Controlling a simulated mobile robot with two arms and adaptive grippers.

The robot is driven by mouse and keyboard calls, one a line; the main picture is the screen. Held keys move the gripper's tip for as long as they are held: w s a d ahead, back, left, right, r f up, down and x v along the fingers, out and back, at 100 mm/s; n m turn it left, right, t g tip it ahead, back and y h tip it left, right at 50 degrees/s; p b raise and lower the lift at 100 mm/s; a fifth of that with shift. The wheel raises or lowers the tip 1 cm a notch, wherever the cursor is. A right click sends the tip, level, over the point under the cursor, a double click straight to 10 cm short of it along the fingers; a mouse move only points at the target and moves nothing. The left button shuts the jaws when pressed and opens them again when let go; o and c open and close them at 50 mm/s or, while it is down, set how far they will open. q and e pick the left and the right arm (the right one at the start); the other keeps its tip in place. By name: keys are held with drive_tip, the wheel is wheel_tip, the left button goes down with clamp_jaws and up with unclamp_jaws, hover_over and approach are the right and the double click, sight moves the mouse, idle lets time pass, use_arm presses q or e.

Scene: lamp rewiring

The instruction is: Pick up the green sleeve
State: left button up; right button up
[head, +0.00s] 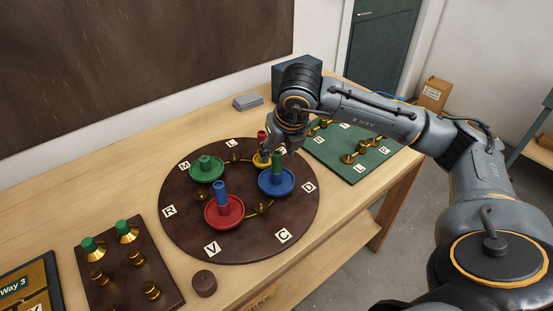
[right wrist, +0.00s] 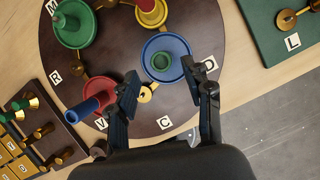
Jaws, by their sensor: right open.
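The green sleeve (head: 277,163) stands upright in the blue dish (head: 290,182) on the round brown board. In the right wrist view, the green sleeve (right wrist: 160,62) is seen nearly end-on, inside the blue dish (right wrist: 180,44). My right gripper (head: 287,146) is above and close to the sleeve in the head view. In the right wrist view, my right gripper (right wrist: 161,76) has its fingers spread, with the sleeve just beyond the gap between the tips. Nothing is held. My left gripper is out of view.
A green dish (head: 206,172) is at left. A green panel (head: 330,155) lies behind at right.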

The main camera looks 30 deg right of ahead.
sight(278, 155)
drive_tip(key=shift+w+d+f+p, duration=0.1)
drive_tip(key=shift+w+f+p, duration=0.05)
drive_tip(key=shift+f+p, duration=0.2)
drive_tip(key=p+x, duration=0.1)
drive_tip(key=x, duration=0.2)
drive_tip(key=shift+w+d+f, duration=0.15)
drive_tip(key=shift+f, duration=0.15)
drive_tip(key=shift+w+f, duration=0.1)
drive_tip(key=shift+f, duration=0.2)
drive_tip(key=c, duration=1)
